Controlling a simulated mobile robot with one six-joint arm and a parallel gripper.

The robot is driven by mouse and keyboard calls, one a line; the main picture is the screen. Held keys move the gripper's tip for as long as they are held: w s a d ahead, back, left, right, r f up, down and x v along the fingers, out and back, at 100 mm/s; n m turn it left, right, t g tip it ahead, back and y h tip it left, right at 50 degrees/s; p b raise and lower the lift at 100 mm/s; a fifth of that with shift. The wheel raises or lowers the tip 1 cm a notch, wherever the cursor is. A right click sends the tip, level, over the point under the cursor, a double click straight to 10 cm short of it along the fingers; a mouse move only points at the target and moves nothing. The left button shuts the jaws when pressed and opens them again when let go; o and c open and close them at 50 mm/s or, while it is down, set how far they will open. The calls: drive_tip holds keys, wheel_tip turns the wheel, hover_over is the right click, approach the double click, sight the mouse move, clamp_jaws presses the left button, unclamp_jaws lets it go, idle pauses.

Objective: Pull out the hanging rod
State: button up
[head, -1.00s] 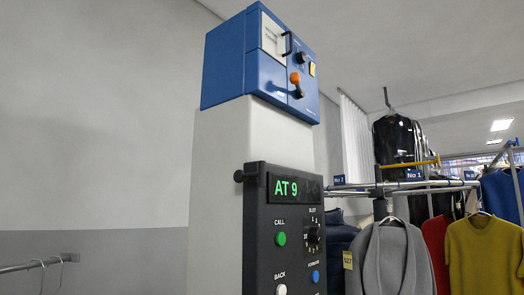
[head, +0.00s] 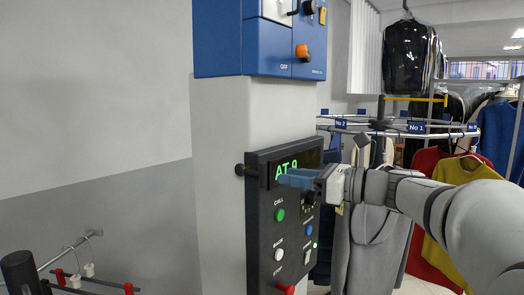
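A short black rod with a round knob (head: 239,169) sticks out from the left side of the black control panel (head: 263,237). Whether it is the hanging rod I cannot tell for certain. The panel's green display (head: 281,170) reads "AT 9". My gripper (head: 280,179), with blue fingers, points left in front of the display and covers its lower right. It is to the right of the knob and apart from it. The fingers overlap in this view, so their opening does not show, and nothing held is visible.
A blue box (head: 260,45) with an orange knob (head: 302,51) is above the panel on the pale pillar (head: 218,130). A metal rail (head: 72,246) with hangers is at lower left. Garments hang on a rack (head: 400,129) at right. The wall side left of the knob is clear.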

sight(263, 173)
drive_tip(key=x, duration=0.2)
drive_tip(key=p+x, duration=0.1)
drive_tip(key=x, duration=0.2)
drive_tip(key=r+x, duration=0.1)
drive_tip(key=x, duration=0.1)
drive_tip(key=shift+w+a+p, duration=0.25)
drive_tip(key=shift+a+p, duration=0.1)
drive_tip(key=shift+p, duration=0.05)
drive_tip(key=shift+f, duration=0.1)
clamp_jaws()
